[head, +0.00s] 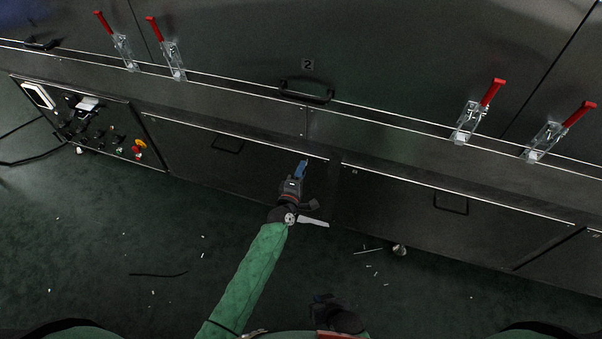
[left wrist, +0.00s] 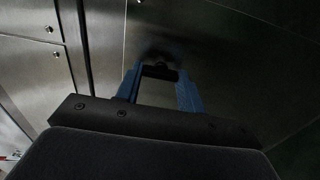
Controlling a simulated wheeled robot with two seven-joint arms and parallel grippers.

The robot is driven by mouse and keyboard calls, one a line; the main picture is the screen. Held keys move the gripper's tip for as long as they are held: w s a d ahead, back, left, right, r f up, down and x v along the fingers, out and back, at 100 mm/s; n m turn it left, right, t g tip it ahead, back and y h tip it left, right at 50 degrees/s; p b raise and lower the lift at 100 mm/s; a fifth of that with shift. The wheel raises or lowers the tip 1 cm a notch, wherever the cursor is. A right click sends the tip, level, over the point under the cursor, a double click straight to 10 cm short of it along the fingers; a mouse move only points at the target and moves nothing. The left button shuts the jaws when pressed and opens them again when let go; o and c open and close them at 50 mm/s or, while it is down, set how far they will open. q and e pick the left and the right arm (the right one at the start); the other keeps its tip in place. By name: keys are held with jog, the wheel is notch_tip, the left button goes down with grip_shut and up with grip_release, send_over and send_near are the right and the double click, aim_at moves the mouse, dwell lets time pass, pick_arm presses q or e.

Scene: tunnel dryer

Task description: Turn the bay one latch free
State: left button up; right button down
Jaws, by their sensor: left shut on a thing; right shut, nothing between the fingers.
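My left gripper (head: 302,165) reaches up to the dark lower front of the dryer, near the right end of the left lower panel (head: 200,155). In the left wrist view its blue fingers (left wrist: 160,80) are shut on a small dark latch (left wrist: 159,72) that stands out from the metal face. The fingers hide most of the latch, so its turn angle is not clear. In the head view the latch is hidden behind the gripper. My right gripper (head: 323,299) is low in the view, shut and empty, away from the dryer.
Red-handled toggle clamps (head: 169,50) line the upper panel, with more at the right (head: 480,110). A black handle (head: 307,91) sits below the number 2. A control panel (head: 85,120) is at the left. Small scraps (head: 375,270) lie on the green floor, which is otherwise mostly clear.

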jog(key=shift+w, duration=0.2)
dwell(0.3)
pick_arm(q)
jog(key=o, duration=1)
jog(key=v, duration=0.7)
jog(key=shift+s+a, duration=0.15)
jog(key=shift+s, duration=0.2)
pick_arm(e)
jog(key=shift+f, duration=0.5)
